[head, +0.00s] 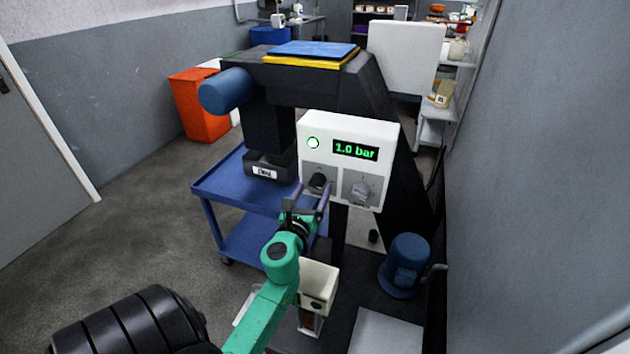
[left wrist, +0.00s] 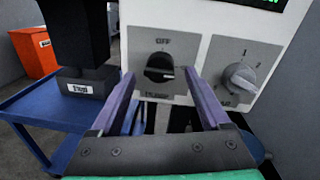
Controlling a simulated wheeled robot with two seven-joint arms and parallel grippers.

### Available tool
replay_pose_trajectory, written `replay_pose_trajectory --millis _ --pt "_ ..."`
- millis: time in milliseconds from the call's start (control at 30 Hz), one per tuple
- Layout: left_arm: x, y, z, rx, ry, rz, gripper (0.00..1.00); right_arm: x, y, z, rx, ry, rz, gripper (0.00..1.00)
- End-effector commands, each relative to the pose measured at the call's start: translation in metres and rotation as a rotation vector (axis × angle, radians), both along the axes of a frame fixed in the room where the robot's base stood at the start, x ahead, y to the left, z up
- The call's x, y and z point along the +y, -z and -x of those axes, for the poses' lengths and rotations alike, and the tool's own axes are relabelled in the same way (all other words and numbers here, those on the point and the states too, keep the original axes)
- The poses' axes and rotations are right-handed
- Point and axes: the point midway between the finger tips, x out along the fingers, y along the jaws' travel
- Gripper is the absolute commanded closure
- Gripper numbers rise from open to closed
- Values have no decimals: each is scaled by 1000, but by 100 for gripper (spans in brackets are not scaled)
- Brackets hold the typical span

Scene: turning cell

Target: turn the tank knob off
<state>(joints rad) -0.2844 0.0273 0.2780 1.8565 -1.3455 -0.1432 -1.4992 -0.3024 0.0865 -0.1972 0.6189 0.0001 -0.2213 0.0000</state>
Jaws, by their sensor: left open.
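A white control box (head: 378,128) has a lit green lamp (head: 313,143) and a display (head: 356,150) reading "1.0 bar". Its black knob (left wrist: 159,68) sits below an "OFF" mark; its bar lies roughly sideways, not up at OFF. The label under it is too blurred to read. A grey knob (left wrist: 241,78) with a numbered scale is to the right; it also shows in the head view (head: 361,190). My left gripper (head: 309,194) is open in front of the black knob, with one purple finger on each side in the left wrist view. I cannot tell whether they touch it. My right gripper is out of view.
A grey wall (head: 540,170) closes the right side. The floor at left is clear.

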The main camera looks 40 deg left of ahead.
Motion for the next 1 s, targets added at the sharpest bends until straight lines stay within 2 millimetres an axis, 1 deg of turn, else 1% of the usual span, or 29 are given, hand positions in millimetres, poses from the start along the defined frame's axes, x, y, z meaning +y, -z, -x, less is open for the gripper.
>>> replay_pose_trajectory --millis 33,133,367,400,467,500,567,600,833,1000 --pt "3 -1 -8 -1 0 0 20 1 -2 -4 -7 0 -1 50" --pt "7 0 -17 0 0 0 20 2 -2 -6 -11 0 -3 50" --pt "8 1 -19 1 0 0 20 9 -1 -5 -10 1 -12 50" --pt "8 1 -19 1 0 1 24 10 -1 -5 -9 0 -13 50" --pt "8 1 -19 1 0 1 47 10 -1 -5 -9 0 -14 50" --pt "8 1 -18 1 0 1 62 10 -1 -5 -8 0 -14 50" --pt "8 1 -19 1 0 1 85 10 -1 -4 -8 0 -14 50" --pt "8 1 -18 1 0 1 100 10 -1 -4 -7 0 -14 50" --pt "7 1 -18 -3 1 13 100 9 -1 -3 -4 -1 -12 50" --pt "7 1 -18 -19 2 56 100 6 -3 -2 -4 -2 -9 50"
